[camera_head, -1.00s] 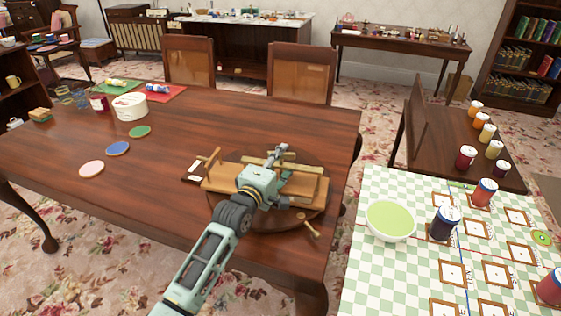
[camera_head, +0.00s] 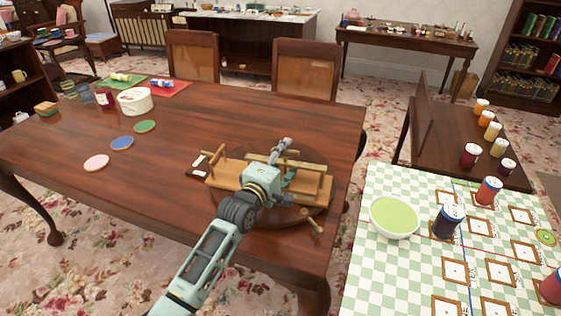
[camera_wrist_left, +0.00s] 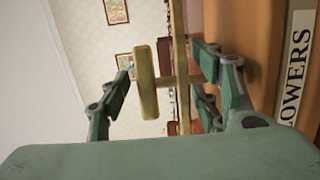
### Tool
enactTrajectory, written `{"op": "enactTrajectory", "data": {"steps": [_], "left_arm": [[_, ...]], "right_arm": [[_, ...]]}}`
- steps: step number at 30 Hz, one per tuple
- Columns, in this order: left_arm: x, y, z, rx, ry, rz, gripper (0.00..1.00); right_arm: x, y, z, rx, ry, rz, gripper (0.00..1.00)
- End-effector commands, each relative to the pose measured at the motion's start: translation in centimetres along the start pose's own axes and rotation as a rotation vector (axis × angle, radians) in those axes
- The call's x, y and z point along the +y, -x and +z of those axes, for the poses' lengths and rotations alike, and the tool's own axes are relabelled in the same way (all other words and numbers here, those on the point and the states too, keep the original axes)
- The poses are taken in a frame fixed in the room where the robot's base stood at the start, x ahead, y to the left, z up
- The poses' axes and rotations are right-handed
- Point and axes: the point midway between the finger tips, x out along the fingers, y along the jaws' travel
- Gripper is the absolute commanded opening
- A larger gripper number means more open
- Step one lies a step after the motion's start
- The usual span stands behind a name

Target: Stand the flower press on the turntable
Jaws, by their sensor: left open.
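The flower press (camera_head: 226,172) is a light wooden board with bars and posts on it, and it seems to lie flat on the turntable. The turntable (camera_head: 284,217) is a dark round disc near the front right of the brown table, largely covered. My left gripper (camera_head: 284,172) is over the middle of the press and hides part of it. In the left wrist view its fingers (camera_wrist_left: 160,85) are apart on either side of a yellowish bar (camera_wrist_left: 147,82). Contact cannot be told. A label ending "OWERS" (camera_wrist_left: 296,70) shows there. My right gripper is not in view.
A small light-topped piece (camera_head: 200,167) lies left of the press, and a peg (camera_head: 316,225) sticks out at its front right. Three coasters (camera_head: 122,143) lie farther left. A checked table (camera_head: 372,255) with a green bowl (camera_head: 394,216) stands at right.

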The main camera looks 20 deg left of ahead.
Motion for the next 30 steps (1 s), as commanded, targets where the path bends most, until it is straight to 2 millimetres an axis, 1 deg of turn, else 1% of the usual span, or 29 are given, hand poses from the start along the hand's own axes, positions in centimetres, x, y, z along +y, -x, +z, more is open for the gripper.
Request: {"op": "enactTrajectory", "data": {"steps": [2,5,12,15,18,23,30], "left_arm": [[-0.1,0.6,0.0,0.0,0.0,0.0,0.58],[-0.1,2.1,0.0,0.0,0.0,-0.001,0.58],[-0.2,7.4,0.0,0.0,0.0,-0.002,0.58],[-0.1,9.2,0.0,0.0,0.001,-0.001,0.58],[-0.1,10.7,0.0,0.0,-0.001,0.0,0.58],[0.0,11.8,0.0,0.0,-0.001,0.0,0.58],[0.1,12.0,0.0,0.0,-0.001,0.001,0.58]], "right_arm": [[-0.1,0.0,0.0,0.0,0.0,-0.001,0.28],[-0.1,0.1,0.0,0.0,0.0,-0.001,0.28],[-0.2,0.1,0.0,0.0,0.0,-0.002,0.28],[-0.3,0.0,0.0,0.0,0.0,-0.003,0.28],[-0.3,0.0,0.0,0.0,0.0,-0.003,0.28],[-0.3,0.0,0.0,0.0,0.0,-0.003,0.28],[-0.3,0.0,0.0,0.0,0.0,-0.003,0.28]]}}
